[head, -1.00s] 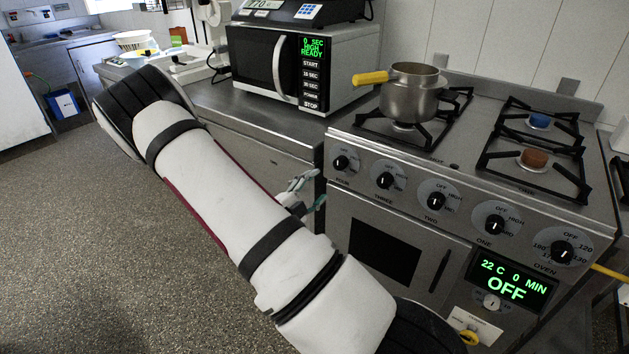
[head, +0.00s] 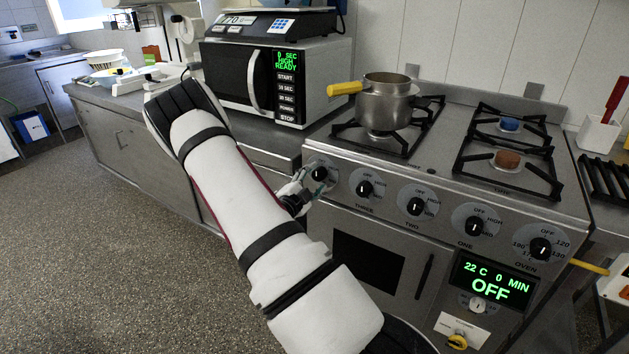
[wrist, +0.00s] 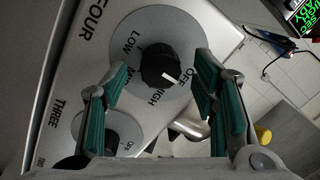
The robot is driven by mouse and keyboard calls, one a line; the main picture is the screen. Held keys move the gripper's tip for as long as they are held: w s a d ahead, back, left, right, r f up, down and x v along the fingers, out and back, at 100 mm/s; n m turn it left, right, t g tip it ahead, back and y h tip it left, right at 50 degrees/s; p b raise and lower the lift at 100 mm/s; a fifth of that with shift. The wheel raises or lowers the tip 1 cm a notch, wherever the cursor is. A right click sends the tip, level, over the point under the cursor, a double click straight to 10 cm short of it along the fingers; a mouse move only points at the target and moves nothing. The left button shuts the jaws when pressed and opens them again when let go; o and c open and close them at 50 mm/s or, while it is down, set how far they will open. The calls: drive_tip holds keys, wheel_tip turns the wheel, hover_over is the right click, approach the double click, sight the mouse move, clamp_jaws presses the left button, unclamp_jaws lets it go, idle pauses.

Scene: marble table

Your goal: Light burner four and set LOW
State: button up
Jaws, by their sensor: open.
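The burner four knob (wrist: 160,68) is black with a white pointer mark, on a grey dial printed LOW, OFF and HIGH under the word FOUR. Its pointer is by OFF. In the head view the knob (head: 319,173) is the leftmost on the stove front. My gripper (wrist: 161,85) is open, with green-padded fingers on either side of the knob in the wrist view; I cannot tell whether they touch it. In the head view my gripper (head: 305,187) is at the knob, partly covering its dial.
The knob for burner three (head: 364,188) is just to the right. A metal pot (head: 385,108) with a yellow handle stands on the left back of the stove. A microwave (head: 235,76) stands on the counter to the left.

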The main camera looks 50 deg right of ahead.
drive_tip(key=shift+d, duration=0.35)
drive_tip(key=c, duration=1.2)
drive_tip(key=shift+o, duration=0.2)
